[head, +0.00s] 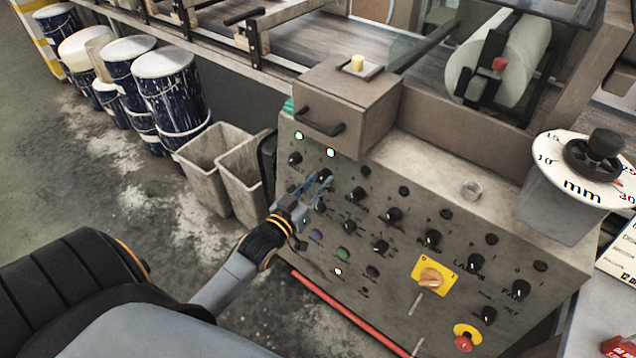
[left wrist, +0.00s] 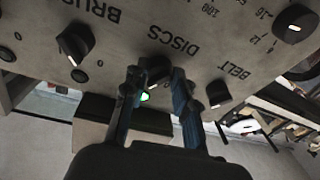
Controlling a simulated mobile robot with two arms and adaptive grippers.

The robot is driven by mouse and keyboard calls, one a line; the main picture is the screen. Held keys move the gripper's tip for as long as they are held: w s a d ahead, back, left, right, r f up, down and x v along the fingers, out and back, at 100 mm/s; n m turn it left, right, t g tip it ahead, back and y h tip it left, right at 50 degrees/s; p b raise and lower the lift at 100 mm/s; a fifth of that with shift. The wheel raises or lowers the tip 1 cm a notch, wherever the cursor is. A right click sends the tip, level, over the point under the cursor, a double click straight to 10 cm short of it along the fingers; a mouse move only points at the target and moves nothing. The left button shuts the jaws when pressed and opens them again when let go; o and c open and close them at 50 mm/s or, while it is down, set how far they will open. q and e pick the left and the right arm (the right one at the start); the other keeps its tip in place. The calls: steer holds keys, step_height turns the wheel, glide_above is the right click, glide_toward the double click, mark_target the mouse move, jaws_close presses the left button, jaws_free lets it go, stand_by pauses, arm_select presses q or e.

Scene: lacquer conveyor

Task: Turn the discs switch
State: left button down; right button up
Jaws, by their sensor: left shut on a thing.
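The discs switch is a black rotary knob on the sloped grey control panel (head: 400,220). In the left wrist view the knob (left wrist: 157,67) sits by the upside-down DISCS label, between my two fingertips. My left gripper (head: 318,186) reaches the panel from the left and is shut on this knob; it also shows from behind in the left wrist view (left wrist: 158,78). The fingers hide part of the knob, so its pointer angle cannot be told. My right gripper is not in view.
The belt knob (left wrist: 218,94) and brush knob (left wrist: 75,42) flank the fingers closely. More knobs, a yellow rotary switch (head: 431,277) and a red stop button (head: 464,341) are lower right. A handled box (head: 350,100) juts out above. Bins (head: 212,165) stand left.

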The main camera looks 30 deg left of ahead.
arm_select(q)
steer(key=shift+r+n+p, duration=0.15)
steer(key=shift+n+p, duration=0.55)
steer(key=shift+p, duration=0.1)
steer(key=n+p, duration=0.2)
steer(key=n+y+p, duration=0.1)
steer(key=n+p, duration=0.2)
steer(key=shift+d+r+n+g, duration=0.2)
steer(key=shift+n+g, duration=0.1)
steer(key=shift+g, duration=0.1)
steer(key=n+y+p, duration=0.1)
steer(key=n+p, duration=0.2)
steer(key=n, duration=0.1)
steer(key=shift+g, duration=0.4)
steer(key=shift+n+p, duration=0.5)
steer(key=shift+n, duration=0.6)
